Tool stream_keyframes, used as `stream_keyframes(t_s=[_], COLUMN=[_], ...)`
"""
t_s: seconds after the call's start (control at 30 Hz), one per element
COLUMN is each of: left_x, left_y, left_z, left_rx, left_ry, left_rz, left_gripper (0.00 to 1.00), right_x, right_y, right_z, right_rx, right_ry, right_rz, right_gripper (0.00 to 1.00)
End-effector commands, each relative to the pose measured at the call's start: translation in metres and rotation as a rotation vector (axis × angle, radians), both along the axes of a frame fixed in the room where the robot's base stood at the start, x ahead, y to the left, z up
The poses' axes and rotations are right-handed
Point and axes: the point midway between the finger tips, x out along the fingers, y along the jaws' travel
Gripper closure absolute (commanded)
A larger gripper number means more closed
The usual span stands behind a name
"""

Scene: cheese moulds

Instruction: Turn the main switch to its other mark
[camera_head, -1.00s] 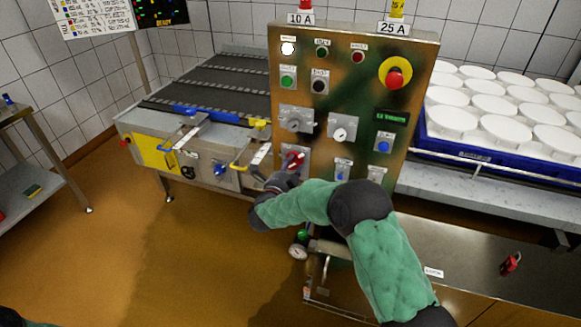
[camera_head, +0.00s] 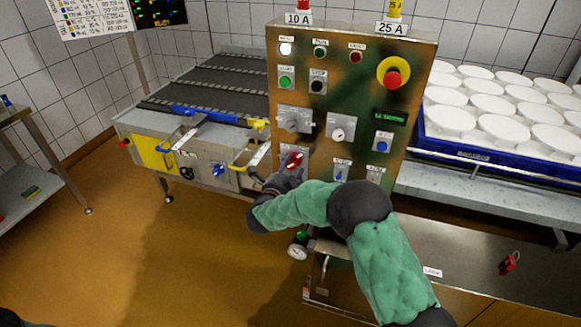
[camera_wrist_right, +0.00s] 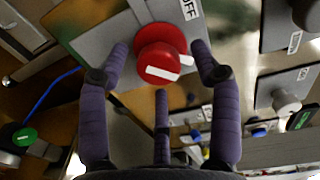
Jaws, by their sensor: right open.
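The main switch (camera_head: 292,160) is a red rotary knob on a grey plate, low on the left of the control panel (camera_head: 352,98). In the right wrist view the red knob (camera_wrist_right: 160,52) carries a white pointer bar, and an "OFF" label shows on its plate above right. My right gripper (camera_head: 280,181) is just in front of and below the knob. In the right wrist view its fingers (camera_wrist_right: 159,62) are open, standing on both sides of the knob with gaps visible, and one finger below. The switch's other label is hidden. My left gripper is out of view.
Other panel controls sit close by: a grey rotary switch (camera_head: 293,119), a white-knobbed dial (camera_head: 341,129) and a red emergency button (camera_head: 393,76). A conveyor (camera_head: 215,85) stands left. A blue crate (camera_head: 470,150) of white moulds stands right. A red padlock (camera_head: 509,263) lies on the front bench.

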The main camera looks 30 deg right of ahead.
Motion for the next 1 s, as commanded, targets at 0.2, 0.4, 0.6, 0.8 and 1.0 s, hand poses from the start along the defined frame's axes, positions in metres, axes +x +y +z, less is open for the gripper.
stream_keyframes(t_s=[0.2,0.4,0.6,0.8,1.0], left_x=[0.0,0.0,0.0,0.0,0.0], left_y=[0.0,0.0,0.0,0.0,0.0], left_z=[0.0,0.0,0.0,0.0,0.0], left_rx=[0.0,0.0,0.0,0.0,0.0], left_ry=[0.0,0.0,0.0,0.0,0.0], left_rz=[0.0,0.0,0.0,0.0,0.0], left_gripper=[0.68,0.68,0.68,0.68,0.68], right_x=[-0.024,-0.05,-0.067,-0.073,-0.073], right_y=[0.03,0.059,0.078,0.084,0.084], right_z=[0.002,0.004,0.005,0.005,0.005], right_rx=[-0.001,0.0,0.0,-0.001,0.0], right_ry=[0.0,-0.001,-0.001,-0.001,0.0], right_rz=[0.005,0.003,0.001,-0.001,-0.002], right_gripper=[0.36,0.36,0.36,0.36,0.36])
